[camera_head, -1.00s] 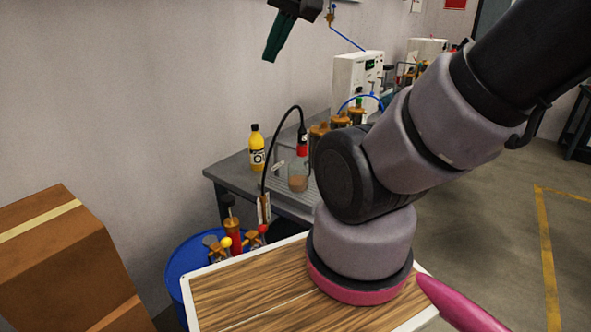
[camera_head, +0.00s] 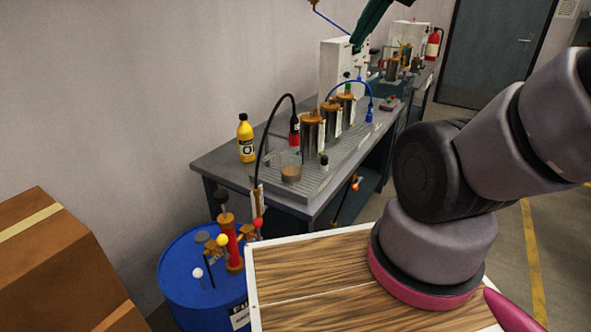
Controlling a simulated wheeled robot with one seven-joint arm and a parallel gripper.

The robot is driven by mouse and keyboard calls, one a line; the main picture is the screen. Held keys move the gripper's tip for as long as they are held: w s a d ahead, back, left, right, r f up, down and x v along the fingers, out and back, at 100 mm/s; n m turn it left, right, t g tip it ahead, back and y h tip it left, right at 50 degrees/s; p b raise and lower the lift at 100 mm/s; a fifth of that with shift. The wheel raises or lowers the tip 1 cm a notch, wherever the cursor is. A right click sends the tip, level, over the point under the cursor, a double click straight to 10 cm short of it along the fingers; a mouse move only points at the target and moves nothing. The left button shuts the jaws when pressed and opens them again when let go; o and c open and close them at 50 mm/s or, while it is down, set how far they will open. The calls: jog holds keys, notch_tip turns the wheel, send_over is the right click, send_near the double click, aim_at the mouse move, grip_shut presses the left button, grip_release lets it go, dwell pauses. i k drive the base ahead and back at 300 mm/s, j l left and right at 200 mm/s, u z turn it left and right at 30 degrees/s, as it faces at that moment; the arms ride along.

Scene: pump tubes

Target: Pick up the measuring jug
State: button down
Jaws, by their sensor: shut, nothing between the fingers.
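The measuring jug looks to be the clear vessel with brown contents (camera_head: 290,172), standing upright on the grey bench near its left end. It is small in view, and its handle cannot be made out.
A yellow bottle (camera_head: 245,138) stands left of the jug. Several metal cylinders with brown caps (camera_head: 312,135) stand right of it. A black tube (camera_head: 264,140) arches close by. A blue drum (camera_head: 180,283) and a cardboard box (camera_head: 60,265) are in front at left.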

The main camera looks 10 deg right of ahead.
aim_at(294, 165)
jog(key=l+z, duration=0.35)
jog(key=i+l+z, duration=0.15)
jog(key=z, duration=0.25)
